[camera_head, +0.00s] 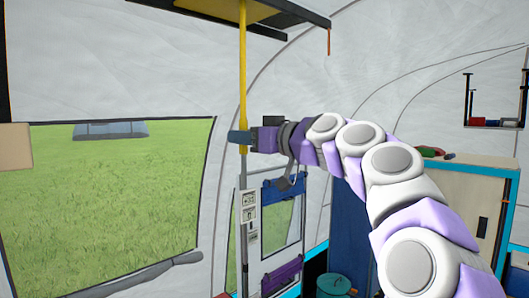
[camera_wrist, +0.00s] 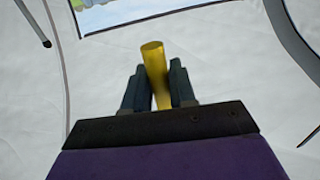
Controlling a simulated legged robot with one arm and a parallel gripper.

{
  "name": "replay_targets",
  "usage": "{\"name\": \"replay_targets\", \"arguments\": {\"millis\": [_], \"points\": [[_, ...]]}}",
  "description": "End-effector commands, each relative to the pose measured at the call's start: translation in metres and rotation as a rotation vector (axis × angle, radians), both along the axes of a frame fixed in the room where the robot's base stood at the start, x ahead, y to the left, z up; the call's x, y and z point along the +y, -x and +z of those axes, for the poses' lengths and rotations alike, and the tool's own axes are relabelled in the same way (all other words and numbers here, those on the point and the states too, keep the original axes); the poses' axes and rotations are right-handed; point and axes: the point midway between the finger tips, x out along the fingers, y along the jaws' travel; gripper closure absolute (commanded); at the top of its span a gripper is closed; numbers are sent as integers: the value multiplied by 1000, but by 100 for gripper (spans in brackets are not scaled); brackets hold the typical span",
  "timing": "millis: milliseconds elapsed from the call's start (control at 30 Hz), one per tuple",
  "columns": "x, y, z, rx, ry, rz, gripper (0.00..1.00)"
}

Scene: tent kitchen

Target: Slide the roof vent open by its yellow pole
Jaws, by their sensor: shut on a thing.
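The yellow pole (camera_head: 243,70) hangs upright from the roof vent (camera_head: 225,8) at the top of the head view. Its lower end is at my gripper (camera_head: 241,137), which is shut on it. In the wrist view the yellow pole (camera_wrist: 154,65) stands between the two dark fingers of my gripper (camera_wrist: 156,85). The vent shows as a dark-edged panel with a yellowish underside, cut off by the top of the picture. A bright opening with a dark frame (camera_wrist: 140,12) shows at the top of the wrist view; I cannot tell how far the vent is open.
A large window (camera_head: 110,200) onto grass is at the left. A blue-framed door panel with pockets (camera_head: 283,225) stands below my gripper. A cabinet with blue edges (camera_head: 470,200) is at the right, with small items on top. A teal bin (camera_head: 333,286) is on the floor. A wall shelf (camera_head: 495,124) hangs far right.

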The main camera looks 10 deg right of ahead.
Motion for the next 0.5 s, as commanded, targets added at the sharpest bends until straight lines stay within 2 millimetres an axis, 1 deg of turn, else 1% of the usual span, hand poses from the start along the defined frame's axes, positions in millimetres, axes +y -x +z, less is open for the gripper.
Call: {"name": "replay_targets", "arguments": {"millis": [33,100,300,500], "points": [[11,5,-10,8,7,6,100],[21,12,-9,7,8,4,100],[45,30,-7,6,8,3,100],[54,37,-5,9,7,3,100]]}}
